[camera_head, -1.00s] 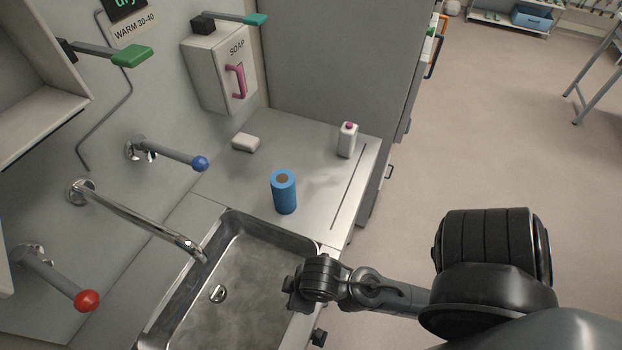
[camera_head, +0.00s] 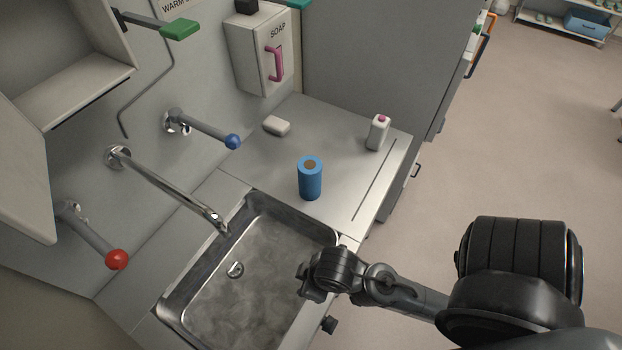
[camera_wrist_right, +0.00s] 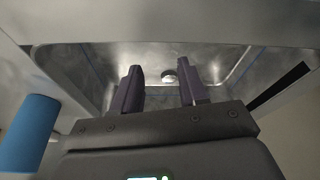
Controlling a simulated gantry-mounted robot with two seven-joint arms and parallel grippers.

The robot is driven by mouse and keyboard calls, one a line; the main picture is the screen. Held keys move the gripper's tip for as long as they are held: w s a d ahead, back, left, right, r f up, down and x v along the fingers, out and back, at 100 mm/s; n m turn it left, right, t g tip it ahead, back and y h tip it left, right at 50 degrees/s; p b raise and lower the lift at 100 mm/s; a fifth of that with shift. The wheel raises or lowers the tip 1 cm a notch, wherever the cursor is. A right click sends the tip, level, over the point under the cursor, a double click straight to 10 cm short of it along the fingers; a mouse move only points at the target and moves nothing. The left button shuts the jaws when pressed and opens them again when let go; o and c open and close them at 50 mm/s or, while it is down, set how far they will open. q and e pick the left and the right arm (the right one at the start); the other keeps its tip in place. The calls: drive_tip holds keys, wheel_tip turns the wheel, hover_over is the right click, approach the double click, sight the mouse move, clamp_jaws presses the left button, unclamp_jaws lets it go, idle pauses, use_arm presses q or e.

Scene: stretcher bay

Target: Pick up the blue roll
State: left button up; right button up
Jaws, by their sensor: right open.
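The blue roll (camera_head: 310,180) stands upright on the steel counter just behind the sink, with its brown core showing on top. It also shows at the left edge of the right wrist view (camera_wrist_right: 28,132), partly cut off. My right gripper (camera_wrist_right: 160,88) is open and empty, its two dark fingers apart and pointing over the sink basin. In the head view my right arm comes in from the lower right, and its wrist is over the sink's right edge, in front of the roll and apart from it. My left gripper is not in view.
The steel sink (camera_head: 170,300) has a spout (camera_head: 170,190) and levers with a blue knob (camera_head: 233,142) and a red knob (camera_head: 117,259). A soap dispenser (camera_head: 262,55) hangs on the wall.

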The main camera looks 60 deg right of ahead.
drive_tip(key=shift+o, duration=0.3)
drive_tip(key=o, duration=1)
drive_tip(key=shift+a, duration=0.15)
